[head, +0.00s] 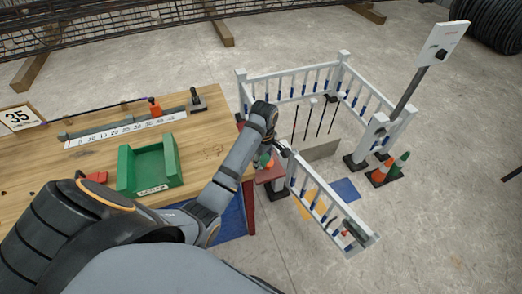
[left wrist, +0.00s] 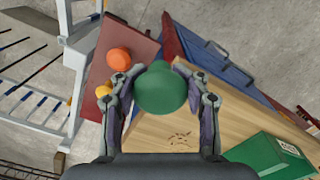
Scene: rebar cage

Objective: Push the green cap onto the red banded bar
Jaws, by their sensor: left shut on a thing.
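My left gripper (head: 272,146) hangs beyond the right edge of the wooden table, close to a small red shelf (head: 270,175). In the left wrist view its two fingers (left wrist: 160,85) are closed around the green cap (left wrist: 162,92), which is round and smooth. Several thin dark upright bars (head: 308,118) stand inside the white railing to the right of the gripper. My right gripper is not in view.
An orange cap (left wrist: 118,60) and a yellow cap (left wrist: 102,91) sit on the red shelf below the gripper. White railing (head: 318,196) with blue balusters stands close by. A green tray (head: 126,168) and a ruler strip (head: 120,128) are on the table.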

